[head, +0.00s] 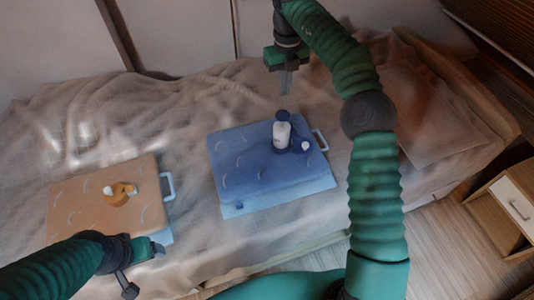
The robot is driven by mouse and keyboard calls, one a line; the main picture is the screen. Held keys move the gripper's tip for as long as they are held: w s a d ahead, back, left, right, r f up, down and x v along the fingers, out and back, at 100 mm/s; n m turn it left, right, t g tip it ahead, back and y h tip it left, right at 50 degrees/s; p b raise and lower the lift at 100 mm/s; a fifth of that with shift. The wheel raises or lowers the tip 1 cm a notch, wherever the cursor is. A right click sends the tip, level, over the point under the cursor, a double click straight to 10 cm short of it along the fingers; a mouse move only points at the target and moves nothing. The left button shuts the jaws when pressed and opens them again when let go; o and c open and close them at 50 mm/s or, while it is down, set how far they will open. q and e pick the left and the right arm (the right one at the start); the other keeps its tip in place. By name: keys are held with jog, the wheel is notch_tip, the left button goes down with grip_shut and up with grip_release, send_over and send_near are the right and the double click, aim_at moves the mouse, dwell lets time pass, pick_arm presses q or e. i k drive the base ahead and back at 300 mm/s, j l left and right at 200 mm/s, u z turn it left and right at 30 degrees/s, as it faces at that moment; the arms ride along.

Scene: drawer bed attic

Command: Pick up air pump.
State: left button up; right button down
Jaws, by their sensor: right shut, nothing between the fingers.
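A blue and white bottle-like object with a round blue part beside it (283,132) stands on a blue case (240,165) on the bed; it may be the air pump. A small orange and white object (119,193) lies on an orange case (85,210) at the left; I cannot tell what it is. My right gripper (286,88) is above and just beyond the blue and white object, apart from it, pointing down, shut and empty. My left gripper (150,250) is low at the left, near the front edge of the orange case; its fingers are unclear.
Both cases have light blue handles on their right sides. The rumpled beige bed cover (180,120) is otherwise clear between them. A pillow (430,110) lies at the right. A wooden nightstand (510,205) with a white drawer stands on the floor at the right.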

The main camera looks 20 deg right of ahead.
aim_at(281, 135)
jog(key=k+j, duration=0.2)
jog(key=j, duration=0.15)
jog(key=k+j, duration=0.25)
jog(key=j, duration=0.15)
jog(key=k+j, duration=0.2)
jog(key=j, duration=0.15)
